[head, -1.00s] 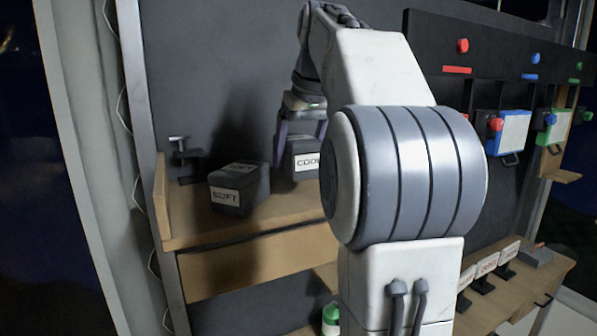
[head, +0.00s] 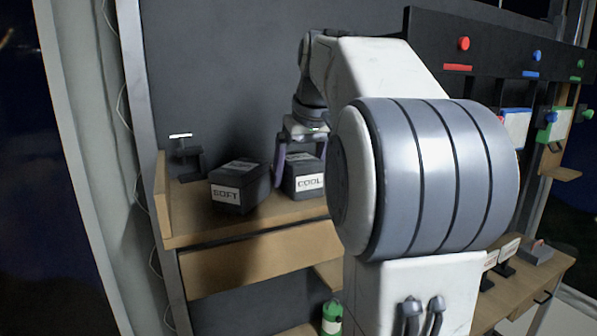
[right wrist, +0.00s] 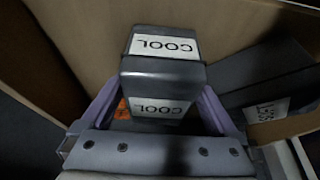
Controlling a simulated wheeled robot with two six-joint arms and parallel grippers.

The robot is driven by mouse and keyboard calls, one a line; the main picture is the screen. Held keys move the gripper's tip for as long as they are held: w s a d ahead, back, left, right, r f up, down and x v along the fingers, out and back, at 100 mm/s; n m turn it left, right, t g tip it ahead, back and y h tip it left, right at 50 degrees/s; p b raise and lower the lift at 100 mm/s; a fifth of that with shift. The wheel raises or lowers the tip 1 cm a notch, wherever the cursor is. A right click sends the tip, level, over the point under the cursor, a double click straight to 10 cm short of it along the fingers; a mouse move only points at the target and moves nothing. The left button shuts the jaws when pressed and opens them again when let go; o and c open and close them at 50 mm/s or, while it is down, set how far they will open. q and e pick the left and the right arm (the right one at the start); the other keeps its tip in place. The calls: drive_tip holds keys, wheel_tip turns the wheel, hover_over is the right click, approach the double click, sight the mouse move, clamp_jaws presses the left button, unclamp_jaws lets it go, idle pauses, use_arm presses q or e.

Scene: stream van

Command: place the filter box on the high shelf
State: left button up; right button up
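The dark filter box labelled COOL (head: 305,177) is at the wooden high shelf (head: 200,225), right of a dark box labelled SOFT (head: 238,188). My right gripper (head: 302,165) comes down on the COOL box from above. In the right wrist view the purple fingers (right wrist: 160,90) press against both sides of the COOL box (right wrist: 165,75), so it is shut on it. Whether the box's base touches the shelf I cannot tell. My left gripper is not in view.
A small dark clamp-like stand (head: 186,160) is at the shelf's left end, by a raised wooden side edge. A black panel (head: 445,40) with coloured knobs is on the right. A green-capped bottle (head: 331,316) stands below. My right arm hides the shelf's right part.

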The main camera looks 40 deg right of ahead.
drive_tip(key=shift+r, duration=0.1)
drive_tip(key=shift+r, duration=0.2)
drive_tip(key=v, duration=1.1)
drive_tip(key=shift+s+r, duration=0.3)
drive_tip(key=x, duration=1.2)
drive_tip(key=shift+w+r, duration=0.1)
drive_tip(key=shift+r, duration=0.35)
